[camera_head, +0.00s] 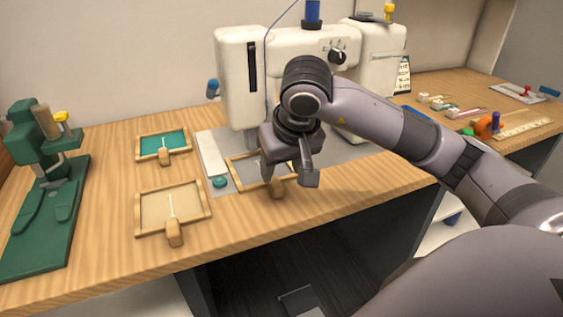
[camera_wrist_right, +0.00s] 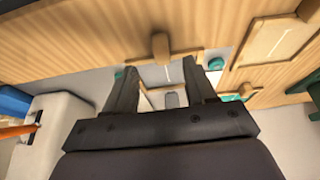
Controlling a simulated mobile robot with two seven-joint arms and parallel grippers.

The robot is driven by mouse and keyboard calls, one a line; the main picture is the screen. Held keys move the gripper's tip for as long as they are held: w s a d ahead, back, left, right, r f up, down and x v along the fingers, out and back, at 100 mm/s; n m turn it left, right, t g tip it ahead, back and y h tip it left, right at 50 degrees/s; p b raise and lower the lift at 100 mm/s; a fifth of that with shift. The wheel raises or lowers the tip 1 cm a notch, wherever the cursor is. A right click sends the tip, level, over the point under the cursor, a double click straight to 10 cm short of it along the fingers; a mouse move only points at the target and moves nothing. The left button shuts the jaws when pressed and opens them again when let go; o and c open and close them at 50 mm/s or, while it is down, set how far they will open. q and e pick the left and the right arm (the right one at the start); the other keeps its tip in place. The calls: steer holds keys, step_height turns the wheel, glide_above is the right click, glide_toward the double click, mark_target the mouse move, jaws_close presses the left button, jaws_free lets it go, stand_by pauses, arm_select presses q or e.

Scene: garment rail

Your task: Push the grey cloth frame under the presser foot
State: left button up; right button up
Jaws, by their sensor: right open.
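The grey cloth frame (camera_head: 247,169), a light wooden frame with a knob handle (camera_head: 277,189), lies flat at the front of the machine's grey base plate; my gripper hides its right part. In the right wrist view, its handle (camera_wrist_right: 160,45) shows just beyond and between the fingertips, with the pale cloth below. My right gripper (camera_head: 293,170) is open above the frame, pointing down; its two fingers also show in the wrist view (camera_wrist_right: 166,74). Contact cannot be told. The white sewing machine (camera_head: 240,75) stands behind; its presser foot is hidden by my arm. My left gripper is out of view.
A teal cloth frame (camera_head: 163,145) and a beige cloth frame (camera_head: 172,207) lie to the left. A green press (camera_head: 45,195) stands at far left. A teal button-like disc (camera_head: 220,182) sits beside the grey frame. Small tools and a ruler (camera_head: 522,128) lie at right.

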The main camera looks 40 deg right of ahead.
mark_target(277, 184)
steer(key=shift+f, duration=0.1)
steer(key=shift+b+x, duration=0.55)
steer(key=shift+x, duration=2.95)
steer(key=shift+a, duration=0.1)
jaws_close()
